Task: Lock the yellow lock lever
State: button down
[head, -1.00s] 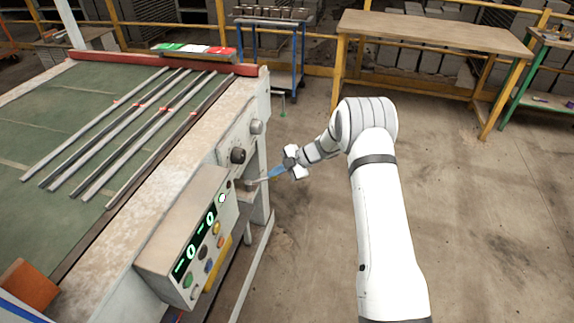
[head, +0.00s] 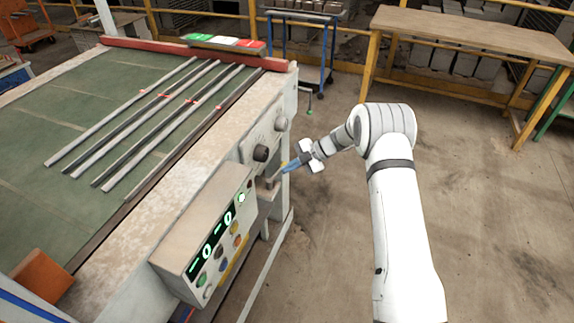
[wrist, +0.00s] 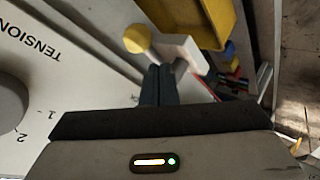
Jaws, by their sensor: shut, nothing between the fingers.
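The yellow lock lever shows in the wrist view as a round yellow knob (wrist: 137,38) on a short pale arm, beside the panel marked TENSION. In the head view a small yellow bit at the machine's side, by my fingertips, seems to be the same knob (head: 284,164). My gripper (head: 287,168) reaches from the right to the machine's side. In the wrist view its dark fingers (wrist: 158,74) are together and empty. Their tips are just below and right of the knob; whether they touch the lever I cannot tell. The lever's pivot is hidden.
A white block (wrist: 186,52) and a yellow part (wrist: 196,18) lie close beyond my fingertips. A black dial (head: 261,153) and a control box (head: 205,235) with lit displays flank the spot. Open floor (head: 330,240) lies right of the machine.

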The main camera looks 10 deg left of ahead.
jog(key=shift+s+a, duration=0.15)
jog(key=shift+s, duration=0.15)
jog(key=shift+r+p, duration=0.4)
jog(key=shift+r, duration=0.1)
jog(key=w+a+r+v, duration=0.1)
jog(key=w+v, duration=0.1)
jog(key=v, duration=1)
jog(key=shift+w, duration=0.15)
jog(key=shift+r, duration=0.1)
